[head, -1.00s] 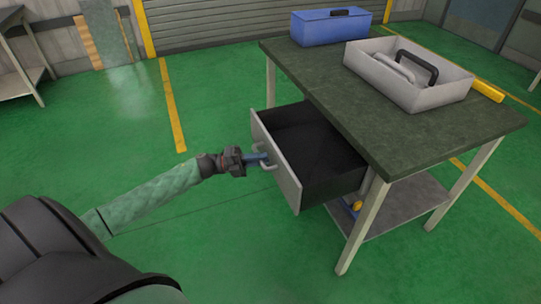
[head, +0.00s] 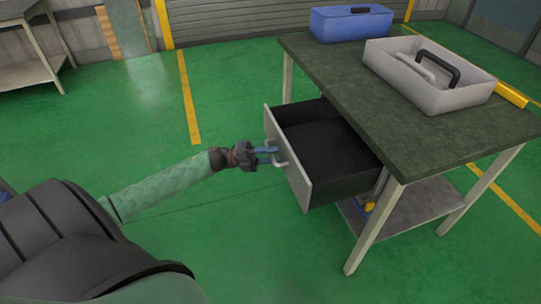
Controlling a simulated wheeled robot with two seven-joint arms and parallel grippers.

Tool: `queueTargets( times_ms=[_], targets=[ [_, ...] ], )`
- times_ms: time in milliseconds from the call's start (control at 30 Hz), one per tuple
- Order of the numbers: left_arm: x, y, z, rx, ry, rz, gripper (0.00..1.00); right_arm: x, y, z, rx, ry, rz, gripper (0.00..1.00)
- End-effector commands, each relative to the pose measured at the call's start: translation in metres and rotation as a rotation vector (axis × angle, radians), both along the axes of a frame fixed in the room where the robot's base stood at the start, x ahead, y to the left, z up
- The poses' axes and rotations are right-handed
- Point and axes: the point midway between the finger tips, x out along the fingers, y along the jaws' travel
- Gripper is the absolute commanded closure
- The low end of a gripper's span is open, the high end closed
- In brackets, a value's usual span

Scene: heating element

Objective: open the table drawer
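The table (head: 400,85) has a dark green top and pale legs. Its drawer (head: 288,170) is pulled out toward the left, and its dark inside looks empty. A light loop handle (head: 281,158) sits on the drawer's front panel. My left gripper (head: 270,155) is at the handle, with its bluish fingers reaching to it. The fingers look parted, and I cannot tell whether they touch the handle. My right gripper is not in view.
A blue toolbox (head: 350,24) and a grey tray with a black handle (head: 430,88) stand on the tabletop. A yellow object (head: 512,95) lies beside the tray. Another table (head: 30,65) stands at the far left. The green floor left of the drawer is clear.

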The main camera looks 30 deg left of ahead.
Motion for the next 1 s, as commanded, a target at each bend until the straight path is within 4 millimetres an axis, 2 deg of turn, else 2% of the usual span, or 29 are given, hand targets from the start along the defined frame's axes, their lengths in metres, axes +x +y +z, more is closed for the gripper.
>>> queueTargets(
  times_ms=[533, 700, 1000],
  targets=[
    [-0.033, 0.059, -0.014, 0.001, 0.001, 0.001, 0.64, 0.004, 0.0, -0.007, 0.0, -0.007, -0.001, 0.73],
    [-0.037, 0.066, -0.015, 0.0, 0.001, 0.001, 0.64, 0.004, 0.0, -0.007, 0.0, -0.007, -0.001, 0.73],
    [-0.037, 0.067, -0.015, 0.001, 0.001, 0.001, 0.64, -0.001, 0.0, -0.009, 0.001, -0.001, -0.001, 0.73]
  ],
)
